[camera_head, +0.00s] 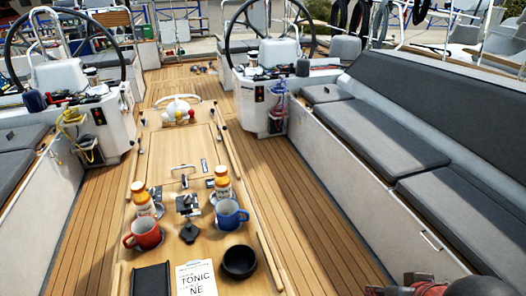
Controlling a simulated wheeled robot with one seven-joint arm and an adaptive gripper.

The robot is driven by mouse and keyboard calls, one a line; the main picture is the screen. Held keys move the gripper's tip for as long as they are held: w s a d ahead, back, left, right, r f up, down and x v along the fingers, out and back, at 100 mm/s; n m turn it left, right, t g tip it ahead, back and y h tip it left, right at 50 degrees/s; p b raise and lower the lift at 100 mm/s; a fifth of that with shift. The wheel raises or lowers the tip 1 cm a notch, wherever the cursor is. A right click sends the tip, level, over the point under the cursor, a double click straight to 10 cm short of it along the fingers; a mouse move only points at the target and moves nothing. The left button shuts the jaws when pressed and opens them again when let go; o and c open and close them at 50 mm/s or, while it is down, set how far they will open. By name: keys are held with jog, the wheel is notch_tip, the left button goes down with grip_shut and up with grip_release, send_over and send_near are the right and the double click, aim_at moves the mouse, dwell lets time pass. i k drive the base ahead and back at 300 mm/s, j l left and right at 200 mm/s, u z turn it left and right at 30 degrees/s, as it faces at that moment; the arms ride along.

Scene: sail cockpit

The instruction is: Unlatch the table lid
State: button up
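The wooden cockpit table (185,150) runs down the middle of the view, with its lid panels lying flat and closed. A small metal fitting (182,172), perhaps the latch, sits on the tabletop near the middle. A dark fitting (187,204) stands nearer, between two orange-and-white bottles (143,200) (222,182). I cannot tell which fitting is the lid's latch, or its state. My gripper cannot be made out in this view.
A red mug (144,233), a blue mug (229,214), a black bowl (239,262), a dark case (151,280) and a printed card (196,279) crowd the near tabletop. Cushioned benches (375,140) flank the table. The deck (285,200) beside it is clear. Steering wheels stand behind.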

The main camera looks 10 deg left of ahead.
aim_at(184, 176)
jog(key=i+l+z, duration=0.6)
jog(key=i, duration=0.2)
jog(key=i+u, duration=0.7)
jog(key=u, duration=0.15)
jog(key=i+u, duration=0.15)
jog(key=u, duration=0.3)
jog(key=i+u, duration=0.2)
jog(key=u, duration=0.25)
jog(key=i+l+u, duration=0.1)
jog(key=u, duration=0.35)
jog(key=i+l+u, duration=0.15)
jog(key=u, duration=0.3)
jog(key=i+l+u, duration=0.2)
jog(key=u, duration=0.25)
jog(key=i+l+u, duration=0.2)
jog(key=u, duration=0.25)
jog(key=i+l+u, duration=0.25)
jog(key=u, duration=0.2)
jog(key=i+l+u, duration=0.2)
jog(key=l+u, duration=0.15)
jog(key=u, duration=0.15)
